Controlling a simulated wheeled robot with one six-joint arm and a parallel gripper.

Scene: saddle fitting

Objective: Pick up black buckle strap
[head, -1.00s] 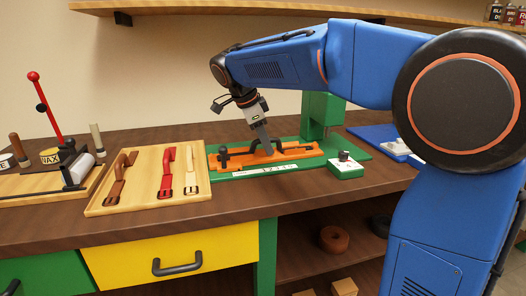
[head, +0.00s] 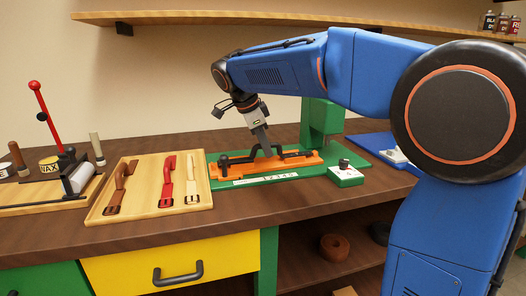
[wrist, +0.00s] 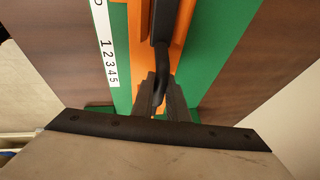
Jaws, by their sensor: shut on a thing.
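The black buckle strap (head: 290,154) is at the orange fixture (head: 245,170) on the green press base. In the wrist view the strap (wrist: 162,30) runs lengthwise over the orange fixture (wrist: 140,45) and bends down between the fingers. My gripper (head: 265,153) points down over the middle of the fixture and is shut on the strap. It also shows in the wrist view (wrist: 160,100). I cannot tell whether the strap is clear of the fixture; part of it is hidden by the fingers.
A wooden tray (head: 140,209) left of the fixture holds a brown strap (head: 121,187), a red strap (head: 168,182) and a cream strap (head: 191,182). The green press column (head: 322,120) stands close behind the gripper. A small white-topped control box (head: 344,177) sits at front right.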

